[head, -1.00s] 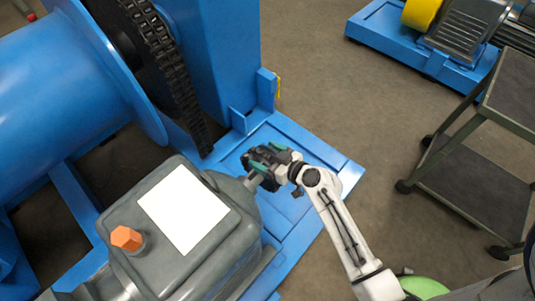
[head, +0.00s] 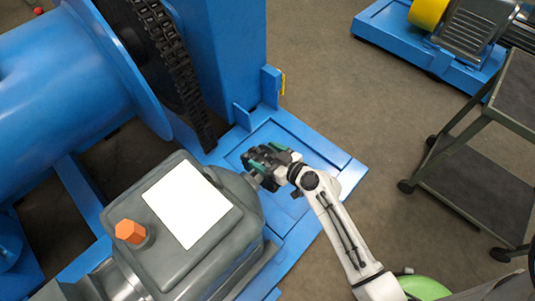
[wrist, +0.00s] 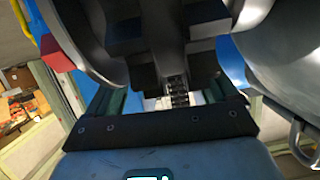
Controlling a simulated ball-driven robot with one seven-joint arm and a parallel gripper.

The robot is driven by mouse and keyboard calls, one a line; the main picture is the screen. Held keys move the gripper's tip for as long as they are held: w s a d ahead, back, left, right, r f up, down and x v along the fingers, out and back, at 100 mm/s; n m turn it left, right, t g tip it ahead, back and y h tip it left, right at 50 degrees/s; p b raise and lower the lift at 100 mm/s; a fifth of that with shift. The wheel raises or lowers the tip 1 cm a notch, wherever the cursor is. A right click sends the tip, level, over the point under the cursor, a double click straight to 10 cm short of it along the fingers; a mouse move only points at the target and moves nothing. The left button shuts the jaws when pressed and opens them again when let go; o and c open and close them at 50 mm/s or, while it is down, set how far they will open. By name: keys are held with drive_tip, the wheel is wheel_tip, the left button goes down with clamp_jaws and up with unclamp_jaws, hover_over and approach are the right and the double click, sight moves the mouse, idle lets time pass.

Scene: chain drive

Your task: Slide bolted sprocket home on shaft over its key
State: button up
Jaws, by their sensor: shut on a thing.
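My gripper (head: 268,158) is at the end of the shaft stub (head: 256,179) on the grey gearbox (head: 195,215) in the head view. Its teal fingers are shut on the dark sprocket (head: 249,156). In the wrist view the toothed sprocket (wrist: 160,40) fills the top middle, between the two fingers. The sprocket sits at the shaft's outer end, with some bare shaft showing between it and the housing. The key and the bore are hidden, so I cannot tell how they line up.
A large blue drum (head: 70,75) and a hanging chain (head: 180,75) stand at the upper left, beside a blue column (head: 228,60). The blue base plate (head: 315,165) lies below my gripper. A grey trolley (head: 470,185) stands at right, with open floor between.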

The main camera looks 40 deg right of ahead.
drive_tip(key=shift+w+a+r+p, duration=0.1)
drive_tip(key=shift+a+r+p, duration=0.15)
drive_tip(key=shift+a, duration=0.4)
drive_tip(key=shift+w+a+r+p, duration=0.1)
drive_tip(key=shift+a+r+p, duration=0.1)
drive_tip(key=shift+a, duration=0.4)
idle(0.4)
drive_tip(key=o, duration=1.7)
drive_tip(key=shift+o, duration=0.8)
drive_tip(key=shift+s+f, duration=0.1)
drive_tip(key=shift+f, duration=0.05)
drive_tip(key=shift+s+a+f, duration=0.2)
drive_tip(key=shift+s+f, duration=0.1)
drive_tip(key=shift+f, duration=0.25)
drive_tip(key=r+v, duration=0.1)
drive_tip(key=v, duration=0.9)
drive_tip(key=shift+d, duration=0.2)
drive_tip(key=shift+s, duration=0.15)
